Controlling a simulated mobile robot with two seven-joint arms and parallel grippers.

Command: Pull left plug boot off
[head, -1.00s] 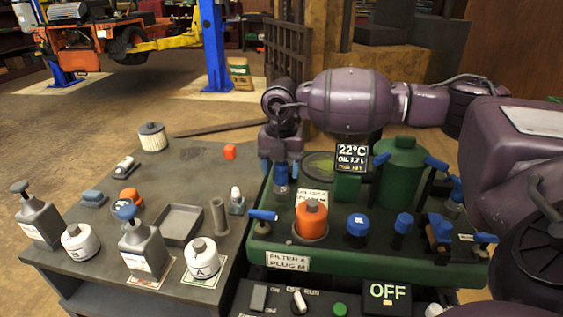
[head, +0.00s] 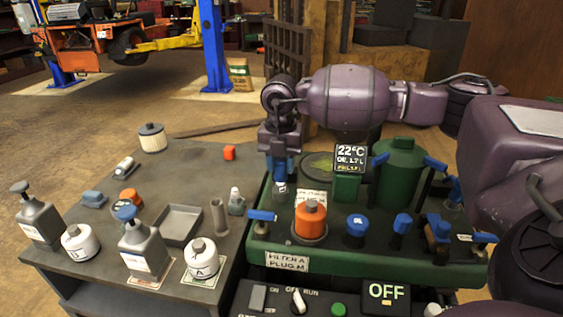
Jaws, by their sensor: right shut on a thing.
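The left plug boot (head: 280,168) is blue and stands upright at the back left corner of the green engine block (head: 363,258). My right gripper (head: 280,155) points down and is shut on the boot from above. A small pale piece (head: 280,187) shows just under the boot. I cannot tell whether it is part of the boot or the plug, or whether the two still touch. A dark slanted part (head: 263,203) lies just below it. My left gripper is not in view.
An orange filter (head: 311,220), several blue caps and levers and a green canister (head: 400,170) crowd the engine. A small display (head: 350,157) stands right of my gripper. The grey bench (head: 165,215) at left holds bottles, white filters and a tray (head: 179,225).

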